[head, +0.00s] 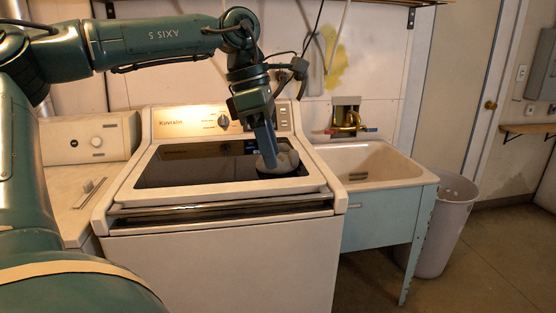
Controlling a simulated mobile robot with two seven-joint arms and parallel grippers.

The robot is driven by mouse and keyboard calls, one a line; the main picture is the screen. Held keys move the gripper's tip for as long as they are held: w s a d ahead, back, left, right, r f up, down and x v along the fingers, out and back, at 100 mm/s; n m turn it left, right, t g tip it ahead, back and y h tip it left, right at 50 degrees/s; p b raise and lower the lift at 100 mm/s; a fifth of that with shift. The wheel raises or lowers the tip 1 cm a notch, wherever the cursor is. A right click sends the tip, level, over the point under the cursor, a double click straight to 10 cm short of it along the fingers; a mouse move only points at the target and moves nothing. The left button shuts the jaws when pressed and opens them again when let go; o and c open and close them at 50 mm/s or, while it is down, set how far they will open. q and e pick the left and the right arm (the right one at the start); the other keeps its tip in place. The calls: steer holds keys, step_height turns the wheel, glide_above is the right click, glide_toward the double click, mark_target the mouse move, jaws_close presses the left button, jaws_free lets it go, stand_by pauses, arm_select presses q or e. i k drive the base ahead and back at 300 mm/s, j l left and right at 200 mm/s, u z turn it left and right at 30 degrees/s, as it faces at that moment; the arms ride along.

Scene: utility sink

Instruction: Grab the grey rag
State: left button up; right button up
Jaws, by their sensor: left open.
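The grey rag (288,160) is a small crumpled bundle on the right side of the dark lid on the white washing machine (190,190). My left gripper (270,158) reaches down from above, and its fingers overlap the rag in the view. The jaws are open. I cannot tell whether the fingers touch the rag or sit around it, as part of the rag is hidden behind them. My right gripper is not in view.
A utility sink (400,183) with a brass faucet (350,122) stands right of the washing machine. A grey bin (445,220) is beside the sink. Another white appliance (90,150) stands at the left. A wall shelf (530,128) is at the far right.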

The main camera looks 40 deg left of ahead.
mark_target(287, 159)
steer(key=i+j, duration=0.5)
steer(key=j, duration=0.15)
steer(key=i+j, duration=0.5)
steer(key=j, duration=0.15)
